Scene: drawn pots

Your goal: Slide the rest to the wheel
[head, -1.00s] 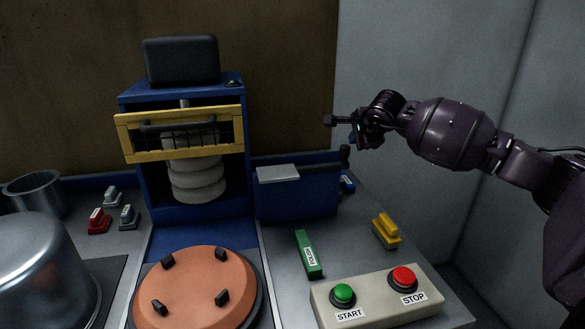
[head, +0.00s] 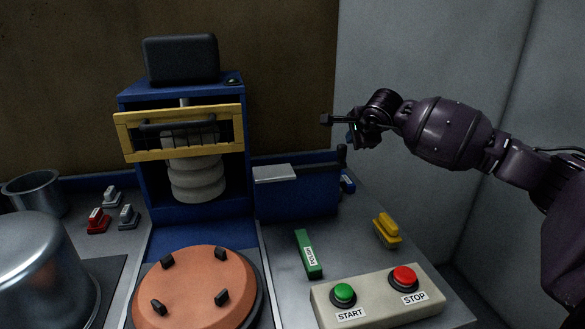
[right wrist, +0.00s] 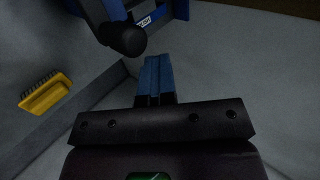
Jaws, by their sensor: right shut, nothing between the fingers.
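The rest is a blue slide (head: 297,195) with a flat grey plate (head: 275,173) on its left end and a black handle knob (head: 341,152) at its right end. The wheel is a round terracotta disc (head: 192,287) with several black pegs, to the lower left of the rest. My right gripper (head: 350,137) is shut and empty close to the knob. In the right wrist view, its blue fingers (right wrist: 153,65) lie just beside the black knob (right wrist: 122,38); I cannot tell whether they touch it. My left gripper is not in view.
A control box (head: 375,298) with green START and red STOP buttons stands at the front. A green block (head: 308,254) and a yellow brush (head: 386,230) lie on the bench. A yellow guard (head: 180,132) is behind the wheel; a metal pot (head: 40,270) is at left.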

